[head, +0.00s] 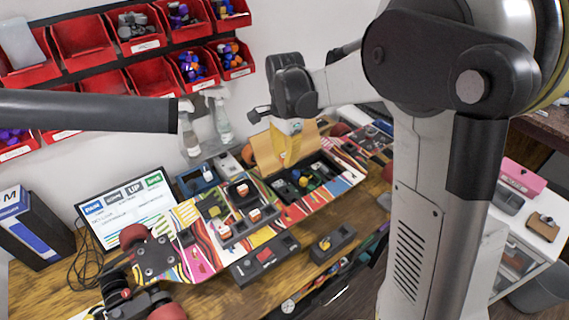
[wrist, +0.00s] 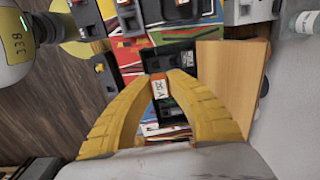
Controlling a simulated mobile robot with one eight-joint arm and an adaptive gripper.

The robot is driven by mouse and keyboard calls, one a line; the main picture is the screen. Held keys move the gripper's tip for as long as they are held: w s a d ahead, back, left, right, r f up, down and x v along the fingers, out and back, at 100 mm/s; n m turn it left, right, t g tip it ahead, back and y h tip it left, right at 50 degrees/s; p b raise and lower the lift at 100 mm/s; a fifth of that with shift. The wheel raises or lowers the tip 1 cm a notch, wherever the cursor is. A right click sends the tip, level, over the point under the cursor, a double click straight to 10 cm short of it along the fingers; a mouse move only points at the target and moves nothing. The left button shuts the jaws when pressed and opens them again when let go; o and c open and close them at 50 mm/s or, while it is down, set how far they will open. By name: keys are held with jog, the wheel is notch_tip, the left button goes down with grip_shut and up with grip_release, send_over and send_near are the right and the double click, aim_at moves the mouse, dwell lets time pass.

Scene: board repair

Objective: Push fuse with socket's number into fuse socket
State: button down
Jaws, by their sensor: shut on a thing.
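My gripper (wrist: 160,80) has yellow ribbed fingers, and its tips are shut on a small orange and white fuse (wrist: 161,88). The fuse has a printed label that looks like "25 A", though it is small and not certain. Behind the fuse is a dark fuse socket (wrist: 174,58) on the colourful board (wrist: 198,32). I cannot tell whether the fuse touches the socket. In the head view my gripper (head: 283,160) points down over the board (head: 310,208), near a black recessed section (head: 318,166). The fuse tip is hard to see there.
Other dark modules with orange and white fuses (head: 241,189) sit on the board to the left. A tan panel (head: 300,136) stands beside my gripper. A monitor (head: 125,208) and red bins (head: 80,35) are behind.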

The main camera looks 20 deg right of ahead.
jog(key=shift+w+d, duration=0.3)
jog(key=shift+w, duration=0.35)
jog(key=shift+w+d, duration=0.25)
jog(key=shift+w, duration=0.45)
jog(key=shift+w+d, duration=0.3)
jog(key=shift+w, duration=0.35)
jog(key=shift+f, duration=0.1)
jog(key=b, duration=1)
send_over(286, 195)
jog(key=shift+w+f, duration=0.1)
jog(key=shift+f, duration=7.2)
jog(key=shift+f+b, duration=0.95)
jog(key=shift+f, duration=0.75)
